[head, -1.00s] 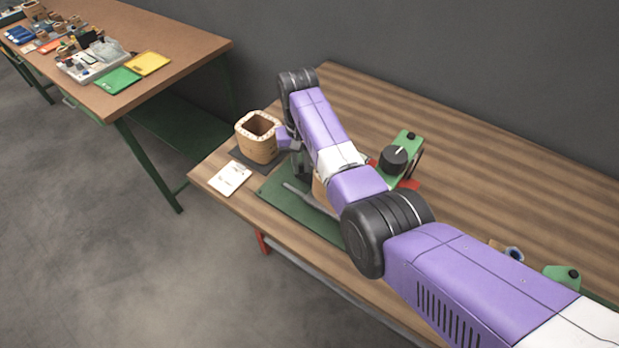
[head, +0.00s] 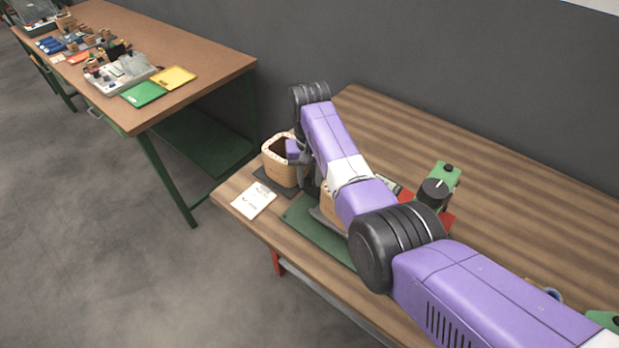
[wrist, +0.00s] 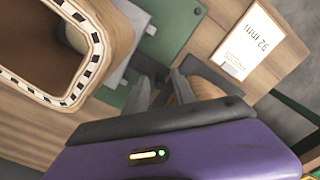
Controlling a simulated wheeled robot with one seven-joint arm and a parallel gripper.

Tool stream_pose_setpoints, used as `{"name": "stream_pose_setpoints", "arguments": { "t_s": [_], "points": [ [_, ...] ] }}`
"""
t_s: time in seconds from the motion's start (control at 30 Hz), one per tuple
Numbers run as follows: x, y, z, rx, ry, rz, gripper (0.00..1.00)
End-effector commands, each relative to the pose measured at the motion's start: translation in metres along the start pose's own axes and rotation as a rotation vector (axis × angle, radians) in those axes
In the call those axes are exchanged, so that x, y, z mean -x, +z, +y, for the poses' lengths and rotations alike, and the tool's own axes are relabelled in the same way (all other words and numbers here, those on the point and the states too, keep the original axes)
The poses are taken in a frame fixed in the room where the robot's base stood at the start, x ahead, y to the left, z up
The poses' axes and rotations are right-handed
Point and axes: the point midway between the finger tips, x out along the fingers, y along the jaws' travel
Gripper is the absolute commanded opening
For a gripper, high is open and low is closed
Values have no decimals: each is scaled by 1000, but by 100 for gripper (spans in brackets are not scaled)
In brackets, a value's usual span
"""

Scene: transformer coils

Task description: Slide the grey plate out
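A light grey flat piece, which looks like the grey plate (head: 324,219), lies on the green mat (head: 314,231), partly hidden by my arm. A tan wooden part stands by it, mostly covered. In the wrist view, a pale grey surface (wrist: 112,75) shows beside the green mat (wrist: 170,28). A rounded tan wooden part (wrist: 205,87) shows by the right finger. I cannot tell whether the fingers touch the plate.
A white card (head: 253,200) lies nearby. A green device with black knob (head: 434,191) stands right.

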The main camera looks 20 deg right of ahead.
Motion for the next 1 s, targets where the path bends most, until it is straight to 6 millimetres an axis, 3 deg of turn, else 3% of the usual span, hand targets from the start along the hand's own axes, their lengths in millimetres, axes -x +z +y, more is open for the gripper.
{"name": "stream_pose_setpoints", "arguments": {
  "t_s": [0.37, 0.8, 1.0],
  "points": [
    [2, 0, 0, 0, 0, 0, 36],
    [64, -1, 0, 0, 0, 2, 36],
    [77, 0, 0, 0, 0, 0, 36]
  ]
}}
